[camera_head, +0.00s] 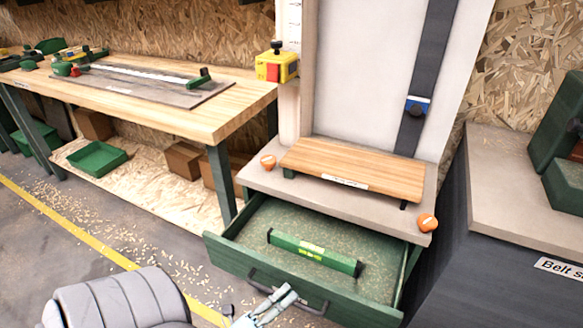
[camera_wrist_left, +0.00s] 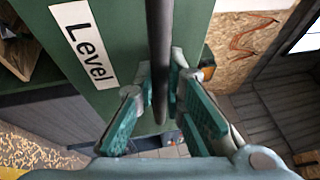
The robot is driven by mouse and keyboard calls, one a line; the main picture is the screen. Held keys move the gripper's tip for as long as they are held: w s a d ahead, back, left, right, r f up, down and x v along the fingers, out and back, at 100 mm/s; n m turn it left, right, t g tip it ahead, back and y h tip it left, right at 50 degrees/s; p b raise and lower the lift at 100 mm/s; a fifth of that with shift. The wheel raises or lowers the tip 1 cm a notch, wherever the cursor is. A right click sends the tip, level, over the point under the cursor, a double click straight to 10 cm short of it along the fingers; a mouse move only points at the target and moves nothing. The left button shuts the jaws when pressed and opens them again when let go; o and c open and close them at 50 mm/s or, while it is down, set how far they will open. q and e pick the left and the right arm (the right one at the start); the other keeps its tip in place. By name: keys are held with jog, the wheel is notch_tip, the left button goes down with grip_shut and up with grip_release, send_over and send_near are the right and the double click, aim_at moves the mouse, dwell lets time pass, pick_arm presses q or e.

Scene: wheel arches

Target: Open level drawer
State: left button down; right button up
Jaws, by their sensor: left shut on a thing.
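The green drawer (camera_head: 228,258) under the grey worktop is pulled out, with its inside showing. A long green spirit level (camera_head: 314,253) lies in it on a speckled floor. The drawer has a dark bar handle (camera_head: 258,286), which also shows in the left wrist view (camera_wrist_left: 159,45) in front of the green face with a white "Level" label (camera_wrist_left: 83,45). My left gripper (camera_head: 284,294) is shut on the handle bar, with its teal-padded fingers on either side of it (camera_wrist_left: 163,85). My right gripper is not in view.
A wooden board (camera_head: 352,171) and two orange knobs (camera_head: 427,222) are on the worktop above the drawer. A wooden workbench (camera_head: 150,105) stands at the left. A grey cabinet (camera_head: 510,190) stands close at the right.

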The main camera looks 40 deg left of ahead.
pick_arm(q)
jog(key=shift+s, duration=0.25)
jog(key=c, duration=1.7)
grip_release()
jog(key=shift+o, duration=0.2)
jog(key=s+f, duration=0.2)
jog(key=s, duration=0.9)
jog(key=shift+s+a, duration=0.35)
jog(key=shift+s, duration=0.05)
jog(key=shift+f, duration=0.1)
